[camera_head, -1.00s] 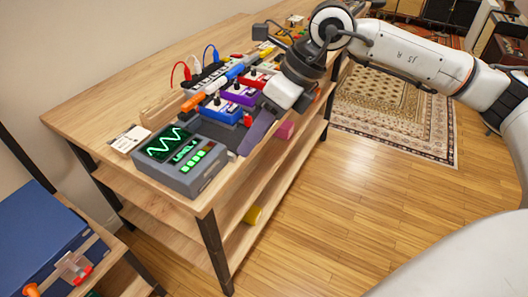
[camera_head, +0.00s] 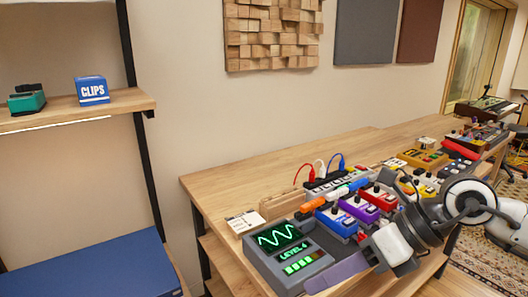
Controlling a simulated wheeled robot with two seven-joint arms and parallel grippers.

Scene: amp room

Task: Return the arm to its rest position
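My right arm comes in from the right edge in the head view. Its gripper (camera_head: 385,250) hangs by the front edge of the wooden bench (camera_head: 225,187), close to the pedals. A pale block-like part shows at its end, and I cannot tell whether the fingers are apart or hold anything. A grey device with a green wave screen and "LEVEL 4" (camera_head: 285,262) sits at the bench's near end, left of the gripper. A blue pedal (camera_head: 336,222), a purple pedal (camera_head: 359,208) and a red pedal (camera_head: 379,197) stand just behind the gripper. My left gripper is out of view.
A power strip with coloured plugs (camera_head: 330,183) lies behind the pedals. A small card (camera_head: 245,222) lies at the bench's left. A shelf (camera_head: 75,108) at left holds a green pedal (camera_head: 27,101) and a blue "CLIPS" box (camera_head: 92,90). A blue case (camera_head: 90,268) sits below.

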